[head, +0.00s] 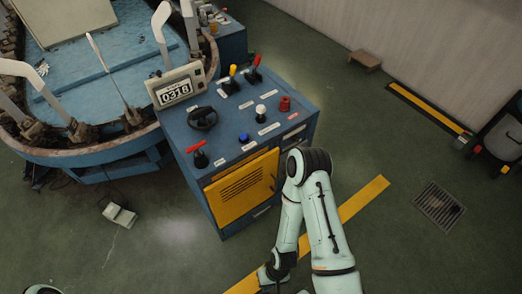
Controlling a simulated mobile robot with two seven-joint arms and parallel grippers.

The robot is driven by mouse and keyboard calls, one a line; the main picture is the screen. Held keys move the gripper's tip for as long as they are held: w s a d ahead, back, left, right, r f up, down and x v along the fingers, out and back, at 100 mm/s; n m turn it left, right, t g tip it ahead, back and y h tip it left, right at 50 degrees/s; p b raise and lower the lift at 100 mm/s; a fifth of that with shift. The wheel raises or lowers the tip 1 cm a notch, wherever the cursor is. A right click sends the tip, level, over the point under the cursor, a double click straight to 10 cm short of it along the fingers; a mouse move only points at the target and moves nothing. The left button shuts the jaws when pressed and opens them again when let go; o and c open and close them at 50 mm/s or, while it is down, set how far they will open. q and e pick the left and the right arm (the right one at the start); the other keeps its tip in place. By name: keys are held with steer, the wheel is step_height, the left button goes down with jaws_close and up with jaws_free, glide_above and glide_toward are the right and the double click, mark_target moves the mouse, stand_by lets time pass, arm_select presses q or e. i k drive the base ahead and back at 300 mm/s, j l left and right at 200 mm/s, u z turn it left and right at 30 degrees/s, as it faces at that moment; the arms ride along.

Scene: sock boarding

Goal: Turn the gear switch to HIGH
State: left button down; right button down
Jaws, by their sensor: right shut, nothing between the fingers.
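The blue control cabinet (223,165) stands in the middle of the head view, with several controls on its sloped top. These are a yellow-topped lever (232,72), a red-topped lever (256,63), a white-knobbed lever (261,111), a red knob (285,103), a blue button (243,137), a black handwheel (202,118) and a red-handled switch (196,147). Their labels are too small to read, so I cannot tell which is the gear switch. My right gripper (268,282) is low at the bottom edge, partly cut off, shut and empty, apart from the cabinet. My left gripper is out of view.
A counter box (175,87) showing 0318 sits at the cabinet's back left. A large blue machine (130,60) with white leg forms fills the upper left. A foot pedal (119,215) lies on the floor. Green floor in front is mostly clear, with a yellow stripe (364,197).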

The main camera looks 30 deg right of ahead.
mark_target(294, 138)
steer(key=i+j+z, duration=0.15)
steer(key=z, duration=0.25)
steer(key=i+j+z, duration=0.1)
steer(key=j+z, duration=0.5)
steer(key=z, duration=0.15)
steer(key=i+j+z, duration=0.25)
steer(key=j, duration=0.15)
steer(key=k, duration=0.1)
